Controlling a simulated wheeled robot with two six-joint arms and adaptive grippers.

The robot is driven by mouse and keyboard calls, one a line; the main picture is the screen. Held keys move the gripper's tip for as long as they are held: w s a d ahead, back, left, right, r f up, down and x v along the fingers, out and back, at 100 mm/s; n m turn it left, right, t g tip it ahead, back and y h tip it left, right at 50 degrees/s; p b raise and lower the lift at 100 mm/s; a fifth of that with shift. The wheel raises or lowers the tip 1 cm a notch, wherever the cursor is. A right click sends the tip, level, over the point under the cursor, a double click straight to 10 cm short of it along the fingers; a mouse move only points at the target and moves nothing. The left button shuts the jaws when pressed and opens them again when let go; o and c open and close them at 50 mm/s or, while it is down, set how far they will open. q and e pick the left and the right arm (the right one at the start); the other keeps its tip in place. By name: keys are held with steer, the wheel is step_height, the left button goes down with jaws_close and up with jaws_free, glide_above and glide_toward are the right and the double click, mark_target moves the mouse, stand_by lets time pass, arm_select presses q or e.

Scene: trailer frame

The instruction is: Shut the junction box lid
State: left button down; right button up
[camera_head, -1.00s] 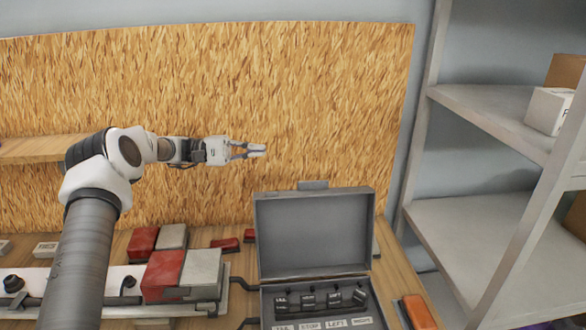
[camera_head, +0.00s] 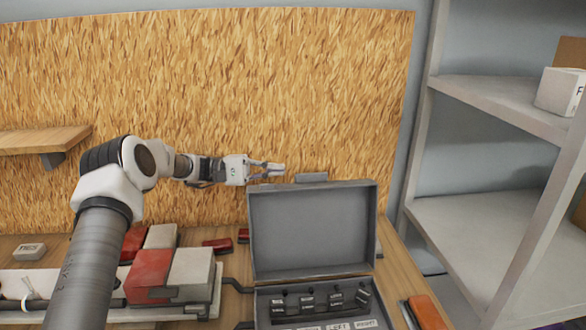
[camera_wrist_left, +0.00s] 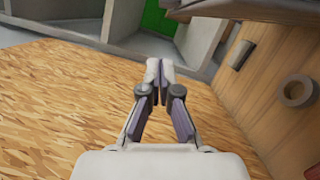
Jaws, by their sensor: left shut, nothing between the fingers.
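The grey junction box (camera_head: 262,305) stands on the bench at the lower middle of the head view, its front cut off by the bottom edge. Its lid (camera_head: 312,232) is open and stands upright at the back, with a small tab (camera_head: 311,177) on its top edge. Inside the box is a row of dark connectors (camera_head: 320,299) with white labels below. My left gripper (camera_head: 279,170) is shut and empty, just above and behind the lid's top left corner. It also shows shut in the left wrist view (camera_wrist_left: 154,70). My right gripper is not in view.
Red and white blocks (camera_head: 165,270) stand left of the box, with dark cables running to it. An orange block (camera_head: 427,312) lies to its right. A chipboard wall (camera_head: 200,80) is behind, and grey shelves (camera_head: 490,210) stand at the right.

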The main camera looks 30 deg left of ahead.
arm_select(q)
steer(key=s+d+r+p, duration=0.1)
steer(key=d+p, duration=0.2)
steer(key=d, duration=0.3)
stand_by(0.3)
